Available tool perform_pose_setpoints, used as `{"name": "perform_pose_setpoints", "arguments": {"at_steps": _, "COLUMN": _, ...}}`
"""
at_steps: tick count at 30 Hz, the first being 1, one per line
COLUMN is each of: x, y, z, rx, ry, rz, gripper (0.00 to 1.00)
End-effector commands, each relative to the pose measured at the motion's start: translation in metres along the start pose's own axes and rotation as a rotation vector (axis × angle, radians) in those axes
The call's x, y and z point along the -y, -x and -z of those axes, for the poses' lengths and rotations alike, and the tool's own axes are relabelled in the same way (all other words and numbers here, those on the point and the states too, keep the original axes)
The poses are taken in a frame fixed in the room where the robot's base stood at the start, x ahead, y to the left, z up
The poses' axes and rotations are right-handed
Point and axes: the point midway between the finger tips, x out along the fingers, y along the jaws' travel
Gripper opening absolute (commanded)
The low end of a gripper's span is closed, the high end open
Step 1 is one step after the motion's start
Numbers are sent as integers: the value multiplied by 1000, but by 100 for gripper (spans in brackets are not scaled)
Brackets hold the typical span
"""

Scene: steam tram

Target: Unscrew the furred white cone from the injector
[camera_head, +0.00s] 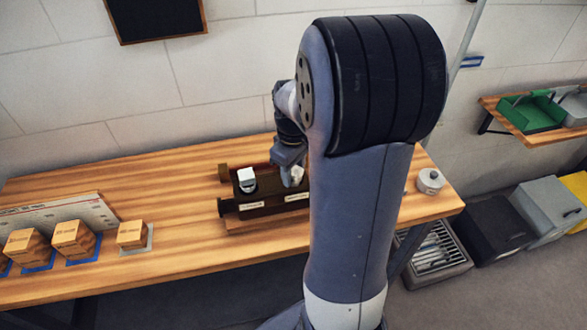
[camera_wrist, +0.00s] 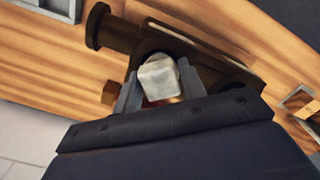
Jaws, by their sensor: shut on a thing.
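The dark injector (camera_head: 262,212) stands on the wooden bench, with small labels along its front. My gripper (camera_head: 290,172) is at its right part, pointing down, and is partly hidden by my arm. In the wrist view my gripper (camera_wrist: 157,92) is shut on a pale, blotchy, blocky white cone (camera_wrist: 158,76), one grey finger on each side. The cone sits at a dark rounded opening of the injector (camera_wrist: 200,65); whether it is still threaded in cannot be told. A second white piece (camera_head: 246,178) stands at the injector's left part.
Several wooden blocks (camera_head: 132,235) and a pale board (camera_head: 70,217) are on the bench's left. A small white canister (camera_head: 430,181) stands near its right end. Bins (camera_head: 545,203) and a shelf with a green tray (camera_head: 533,113) are at the right. The bench between blocks and injector is clear.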

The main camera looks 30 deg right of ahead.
Motion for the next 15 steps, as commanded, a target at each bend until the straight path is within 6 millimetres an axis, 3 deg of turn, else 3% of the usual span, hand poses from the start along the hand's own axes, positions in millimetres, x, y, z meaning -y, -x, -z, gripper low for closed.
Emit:
{"name": "perform_pose_setpoints", "arguments": {"at_steps": 10, "x": 0, "y": 0, "z": 0, "rx": 0, "ry": 32, "rz": 0, "gripper": 7}}
{"name": "perform_pose_setpoints", "arguments": {"at_steps": 15, "x": 0, "y": 1, "z": 0, "rx": 0, "ry": 190, "rz": 0, "gripper": 7}}
